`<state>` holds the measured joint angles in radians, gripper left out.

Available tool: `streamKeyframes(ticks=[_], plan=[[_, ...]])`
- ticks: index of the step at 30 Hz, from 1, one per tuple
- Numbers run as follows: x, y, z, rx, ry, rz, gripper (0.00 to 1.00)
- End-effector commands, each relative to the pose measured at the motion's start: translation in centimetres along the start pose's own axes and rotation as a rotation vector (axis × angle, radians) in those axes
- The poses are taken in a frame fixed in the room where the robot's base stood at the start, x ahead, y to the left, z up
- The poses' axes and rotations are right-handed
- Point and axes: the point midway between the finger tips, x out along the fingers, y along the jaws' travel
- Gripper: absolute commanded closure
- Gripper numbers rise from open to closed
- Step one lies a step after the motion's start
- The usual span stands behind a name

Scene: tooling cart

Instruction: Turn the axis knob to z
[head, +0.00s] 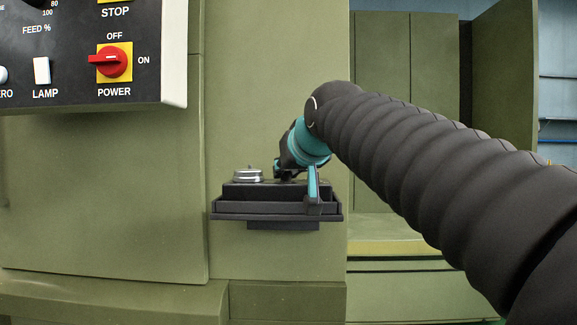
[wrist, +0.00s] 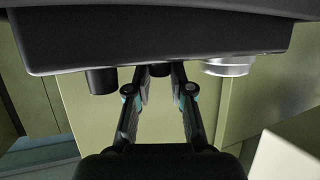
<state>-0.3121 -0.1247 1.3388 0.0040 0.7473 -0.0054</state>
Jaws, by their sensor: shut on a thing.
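A dark control box (head: 240,191) sits on the black tray in the head view. It shows as a dark slab (wrist: 150,38) across the top of the wrist view. My gripper (wrist: 160,84) has its two fingers on either side of a short black knob (wrist: 158,70), and it is shut on this knob. The knob is mostly hidden by the fingers. No axis letters or pointer mark can be read, so I cannot tell its setting. In the head view my gripper (head: 285,171) is at the box's top, and the arm hides part of it.
A silver dial (head: 247,175) stands left of my gripper; the wrist view shows it at right (wrist: 228,67). A black cylinder (wrist: 101,80) is on the other side. The tray (head: 235,208) juts from the green machine. A panel with a red POWER knob (head: 111,61) is upper left.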

Motion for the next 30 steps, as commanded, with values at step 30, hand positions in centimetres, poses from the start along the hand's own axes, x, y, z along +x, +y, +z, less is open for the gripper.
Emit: streamKeyframes(ticks=[30], plan=[[0.48,-0.97,-0.19,0.283,-0.004,0.689,1.0]])
